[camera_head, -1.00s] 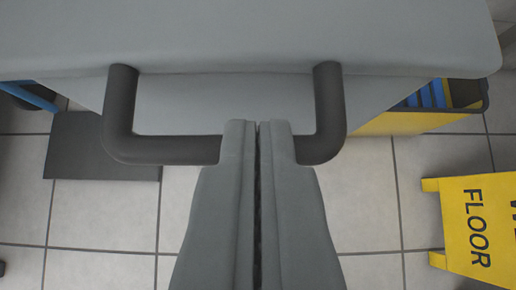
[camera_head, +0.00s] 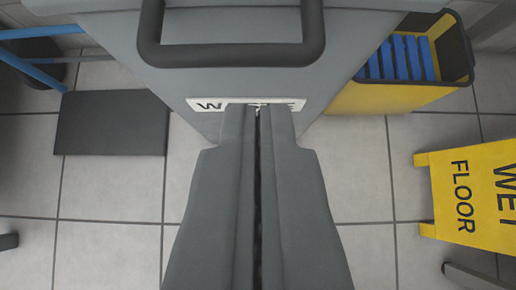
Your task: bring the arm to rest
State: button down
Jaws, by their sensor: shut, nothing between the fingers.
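My gripper (camera_head: 258,112) points up the picture from the bottom middle. Its two grey fingers are shut against each other with nothing between them. The fingertips overlap a white label (camera_head: 204,104) on a grey bin (camera_head: 180,75) and hide the middle of its lettering. I cannot tell whether they touch the bin. A dark U-shaped handle (camera_head: 232,53) on the bin lies above the fingertips, apart from them in the picture.
A yellow bucket (camera_head: 390,98) with blue slats stands at the upper right. A yellow wet floor sign (camera_head: 480,195) is at the right. A dark flat plate (camera_head: 112,123) and a blue pole (camera_head: 32,70) are at the left. Tiled floor (camera_head: 110,190) shows bare around the gripper.

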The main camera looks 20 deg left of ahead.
jog(key=s+d+r+m+t, duration=0.1)
jog(key=s+d+r, duration=0.2)
jog(key=r, duration=0.6)
jog(key=s+d+r+t+h, duration=0.1)
jog(key=s+d+r+t, duration=0.15)
jog(key=r, duration=0.75)
jog(key=s+d+r+m+t, duration=0.1)
jog(key=s+d+r, duration=0.3)
jog(key=r, duration=0.5)
jog(key=s+d+r+t+h, duration=0.1)
jog(key=s+d+r, duration=0.2)
jog(key=s+r, duration=0.7)
jog(key=s+d+r+m+t, duration=0.1)
jog(key=s+d+r+t, duration=0.1)
jog(key=s+r, duration=0.9)
jog(key=shift+s+d+r+h, duration=0.2)
jog(key=shift+d+h, duration=0.2)
jog(key=shift+d, duration=0.3)
jog(key=shift+d+t, duration=0.15)
jog(key=shift+t, duration=0.1)
